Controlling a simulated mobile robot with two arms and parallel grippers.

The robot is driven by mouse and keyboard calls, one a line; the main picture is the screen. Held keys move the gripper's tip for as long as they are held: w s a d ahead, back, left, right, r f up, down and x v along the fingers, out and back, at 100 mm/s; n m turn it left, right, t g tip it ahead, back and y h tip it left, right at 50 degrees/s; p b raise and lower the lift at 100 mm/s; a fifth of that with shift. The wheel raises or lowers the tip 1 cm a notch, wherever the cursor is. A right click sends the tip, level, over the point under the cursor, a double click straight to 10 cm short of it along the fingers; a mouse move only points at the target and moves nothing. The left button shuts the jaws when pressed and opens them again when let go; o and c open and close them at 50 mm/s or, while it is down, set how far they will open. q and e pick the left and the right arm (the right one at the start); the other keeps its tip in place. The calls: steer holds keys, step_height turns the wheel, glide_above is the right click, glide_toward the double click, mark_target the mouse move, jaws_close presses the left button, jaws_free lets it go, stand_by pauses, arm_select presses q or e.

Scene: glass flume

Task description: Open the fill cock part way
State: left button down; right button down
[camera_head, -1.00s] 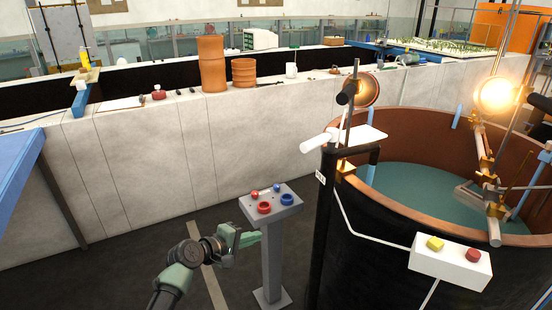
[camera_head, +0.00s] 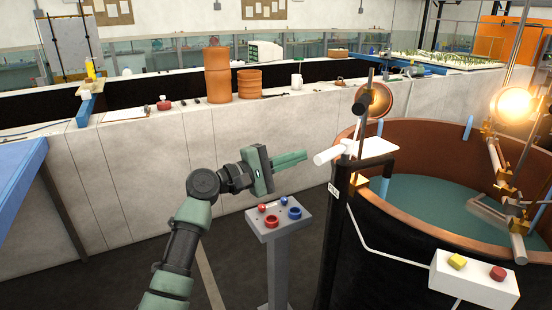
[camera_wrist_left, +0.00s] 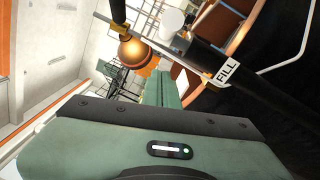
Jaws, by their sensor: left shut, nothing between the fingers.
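A black standpipe (camera_head: 335,215) with a white FILL label (camera_head: 333,189) stands beside the round tank. The label also shows in the left wrist view (camera_wrist_left: 226,72). A white cylindrical handle (camera_head: 329,153) sticks out to the left near the top of the pipe; a white cylinder end (camera_wrist_left: 172,22) shows in the wrist view. How far the cock is turned, I cannot tell. My left gripper (camera_head: 303,156) is shut and empty, its green fingers pointing right, above the pedestal and just left of the handle, apparently apart from it. My right gripper is not in view.
A grey pedestal (camera_head: 279,222) with red and blue knobs stands below my left gripper. A white box (camera_head: 472,280) with yellow and red buttons is at the tank (camera_head: 440,222). A concrete wall (camera_head: 130,175) runs behind.

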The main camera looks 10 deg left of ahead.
mark_target(315, 162)
arm_select(q)
steer(key=s+d+p, duration=0.1)
steer(key=s+d+r+p, duration=0.1)
steer(key=d, duration=0.1)
steer(key=shift+s+r, duration=0.1)
steer(key=shift+s, duration=0.05)
steer(key=shift+d, duration=0.1)
steer(key=shift+s+d+r+p, duration=0.25)
steer(key=shift+s+d+p, duration=0.4)
steer(key=shift+p, duration=0.15)
steer(key=shift+s+d+f, duration=0.1)
steer(key=shift+s, duration=0.05)
steer(key=shift+f, duration=0.1)
